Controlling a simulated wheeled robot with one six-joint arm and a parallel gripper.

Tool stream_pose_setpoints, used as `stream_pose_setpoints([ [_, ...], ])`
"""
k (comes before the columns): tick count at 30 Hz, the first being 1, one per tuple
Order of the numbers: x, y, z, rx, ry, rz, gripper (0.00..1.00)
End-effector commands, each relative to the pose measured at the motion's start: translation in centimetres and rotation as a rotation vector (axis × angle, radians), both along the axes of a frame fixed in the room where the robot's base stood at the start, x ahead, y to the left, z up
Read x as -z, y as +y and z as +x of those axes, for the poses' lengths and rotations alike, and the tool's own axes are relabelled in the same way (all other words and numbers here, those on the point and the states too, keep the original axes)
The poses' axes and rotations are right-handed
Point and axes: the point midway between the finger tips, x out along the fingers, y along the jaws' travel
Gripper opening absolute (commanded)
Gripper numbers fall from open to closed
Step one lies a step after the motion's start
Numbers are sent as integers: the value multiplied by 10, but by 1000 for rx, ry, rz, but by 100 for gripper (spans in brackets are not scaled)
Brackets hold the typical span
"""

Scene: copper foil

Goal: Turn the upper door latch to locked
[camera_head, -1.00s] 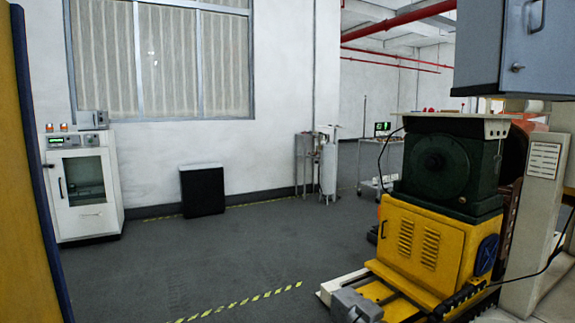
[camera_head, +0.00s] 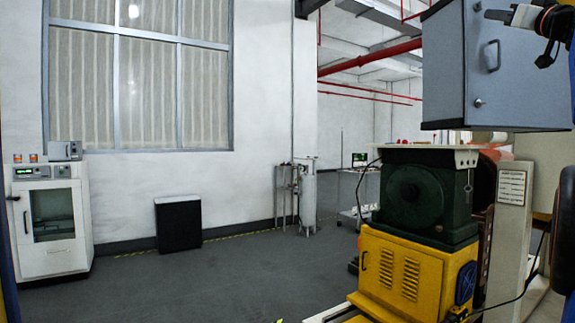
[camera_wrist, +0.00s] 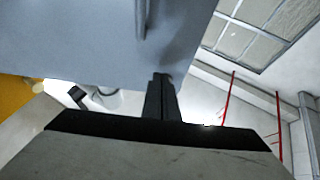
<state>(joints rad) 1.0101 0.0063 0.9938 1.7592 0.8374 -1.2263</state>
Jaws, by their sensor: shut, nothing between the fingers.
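The grey cabinet (camera_head: 450,75) hangs at the upper right of the head view. Its door has a bar handle (camera_head: 490,55) and a small round latch (camera_head: 479,103) below it. I cannot clearly make out an upper latch near the top edge of the picture. My gripper (camera_head: 490,14) is at the top right, in front of the upper door, pointing left. In the wrist view my gripper (camera_wrist: 160,82) is shut and empty. The cabinet's grey face (camera_wrist: 70,35) and handle (camera_wrist: 141,18) are just beyond it. I cannot tell whether it touches the door.
A yellow and dark green machine (camera_head: 415,265) stands below the cabinet. A pale post with a label (camera_head: 512,200) is on its right. A white oven-like unit (camera_head: 50,225) and a black box (camera_head: 178,224) stand along the left wall. The middle floor is open.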

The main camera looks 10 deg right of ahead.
Motion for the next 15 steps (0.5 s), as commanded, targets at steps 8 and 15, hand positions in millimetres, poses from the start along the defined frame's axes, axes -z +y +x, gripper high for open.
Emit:
stream_pose_setpoints([
  [8, -1, 1, 13, -1, -1, -1, 0],
  [15, -1, 0, 13, 0, -1, -1, 0],
])
